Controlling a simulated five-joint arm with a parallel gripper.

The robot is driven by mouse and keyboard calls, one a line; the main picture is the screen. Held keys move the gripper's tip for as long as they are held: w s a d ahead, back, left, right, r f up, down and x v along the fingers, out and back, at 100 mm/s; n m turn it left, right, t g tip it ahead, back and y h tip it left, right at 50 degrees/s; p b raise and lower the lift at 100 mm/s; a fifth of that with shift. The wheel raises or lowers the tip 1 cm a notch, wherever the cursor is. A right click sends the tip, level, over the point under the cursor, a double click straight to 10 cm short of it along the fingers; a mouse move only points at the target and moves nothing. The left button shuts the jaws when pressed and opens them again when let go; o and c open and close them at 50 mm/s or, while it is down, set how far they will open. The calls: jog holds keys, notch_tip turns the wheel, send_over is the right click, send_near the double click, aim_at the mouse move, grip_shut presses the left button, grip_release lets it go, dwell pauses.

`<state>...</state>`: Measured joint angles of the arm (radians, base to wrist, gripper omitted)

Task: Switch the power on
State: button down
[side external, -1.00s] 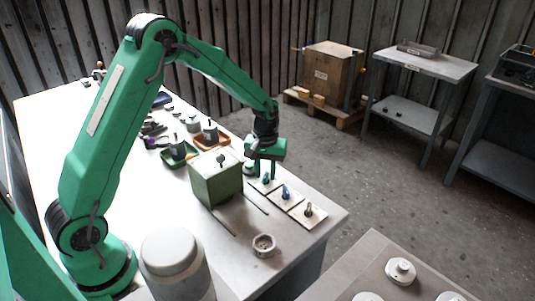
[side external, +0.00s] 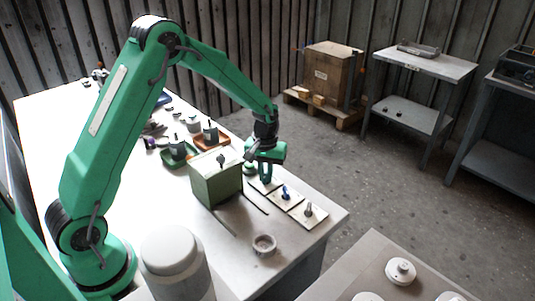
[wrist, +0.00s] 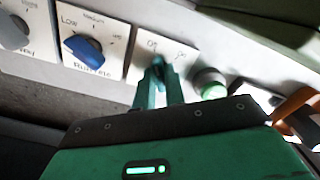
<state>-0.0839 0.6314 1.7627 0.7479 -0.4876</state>
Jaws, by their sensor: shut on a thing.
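The power switch is a small teal knob (wrist: 158,66) on a white plate marked "On" and a second faint word, probably "Off". My gripper (wrist: 160,82) is shut on this knob, one finger on each side in the wrist view. The fingers hide most of the knob, so I cannot tell which mark it points to. In the side external view my gripper (side external: 266,180) reaches down onto the farthest of three plates (side external: 278,188) at the table edge.
Beside it is a plate with a blue knob (wrist: 84,50) marked "Low", then a grey knob (side external: 309,209). A round green button (wrist: 210,83) sits on the other side. A green box (side external: 215,180) stands close left, and a small ring (side external: 264,244) lies nearer the front.

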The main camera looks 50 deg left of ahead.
jog(key=shift+m, duration=6.8)
jog(key=c, duration=1.6)
grip_release()
